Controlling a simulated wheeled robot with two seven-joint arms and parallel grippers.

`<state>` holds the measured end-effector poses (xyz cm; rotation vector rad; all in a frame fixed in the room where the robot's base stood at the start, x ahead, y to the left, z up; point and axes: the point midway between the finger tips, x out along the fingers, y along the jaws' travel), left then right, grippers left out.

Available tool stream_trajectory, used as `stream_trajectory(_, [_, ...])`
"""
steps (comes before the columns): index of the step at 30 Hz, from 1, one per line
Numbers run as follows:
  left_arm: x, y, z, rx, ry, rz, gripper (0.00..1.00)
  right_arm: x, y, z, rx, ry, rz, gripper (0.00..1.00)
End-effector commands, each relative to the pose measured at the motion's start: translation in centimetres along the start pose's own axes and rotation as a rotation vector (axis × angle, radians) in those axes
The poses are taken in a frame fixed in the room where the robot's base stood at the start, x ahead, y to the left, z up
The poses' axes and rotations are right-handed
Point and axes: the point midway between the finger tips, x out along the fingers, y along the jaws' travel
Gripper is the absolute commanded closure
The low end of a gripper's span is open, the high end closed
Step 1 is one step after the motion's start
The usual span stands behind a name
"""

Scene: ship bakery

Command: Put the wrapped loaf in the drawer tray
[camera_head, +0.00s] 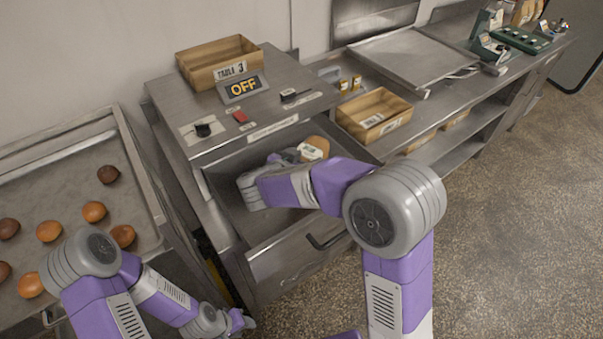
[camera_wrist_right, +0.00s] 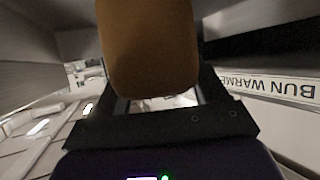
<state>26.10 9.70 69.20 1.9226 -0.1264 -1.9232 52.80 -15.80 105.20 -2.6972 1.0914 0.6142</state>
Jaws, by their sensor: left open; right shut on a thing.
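The wrapped loaf (camera_head: 314,147) is brown with a pale label and shows at the back of the open drawer in the head view. In the right wrist view the loaf (camera_wrist_right: 150,45) fills the space between the fingers. My right gripper (camera_head: 285,158) reaches into the drawer and is shut on the loaf; the arm hides part of it. The drawer tray (camera_head: 228,178) is a grey metal drawer, pulled out below the counter. Whether the loaf touches its floor cannot be told. My left gripper (camera_head: 243,322) is low in front of the cabinet, open, its fingers small in view.
The counter above the drawer holds a wooden crate (camera_head: 222,62), an OFF sign (camera_head: 243,87) and small controls. A second wooden crate (camera_head: 374,114) stands to the right of the drawer. A baking tray (camera_head: 75,190) with several buns is at the left. Open floor lies at the right.

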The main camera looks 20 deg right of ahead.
Motion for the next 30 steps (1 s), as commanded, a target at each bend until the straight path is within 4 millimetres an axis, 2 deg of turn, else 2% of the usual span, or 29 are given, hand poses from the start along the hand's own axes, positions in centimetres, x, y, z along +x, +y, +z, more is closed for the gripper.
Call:
stream_trajectory(8, [1.8, -0.6, -0.1, 0.0, 0.0, 0.0, 0.57, 1.9, 0.0, 4.0, -0.003, -0.001, 0.001, 0.65])
stream_trajectory(20, [1.6, -0.6, -0.1, 0.0, 0.0, 0.0, 0.57, 2.1, 0.0, 4.3, 0.0, 0.0, 0.001, 0.65])
stream_trajectory(21, [1.6, -0.6, -0.1, 0.0, 0.0, 0.0, 0.57, 2.1, 0.0, 4.3, 0.0, -0.001, 0.001, 0.23])
stream_trajectory(25, [1.6, -0.6, -0.1, 0.0, 0.0, 0.0, 0.57, 2.1, 0.0, 4.3, 0.0, -0.001, 0.001, 0.04])
stream_trajectory(30, [1.6, -0.6, -0.1, 0.0, 0.001, 0.0, 0.57, 2.1, 0.0, 4.3, 0.0, -0.001, 0.001, 0.02])
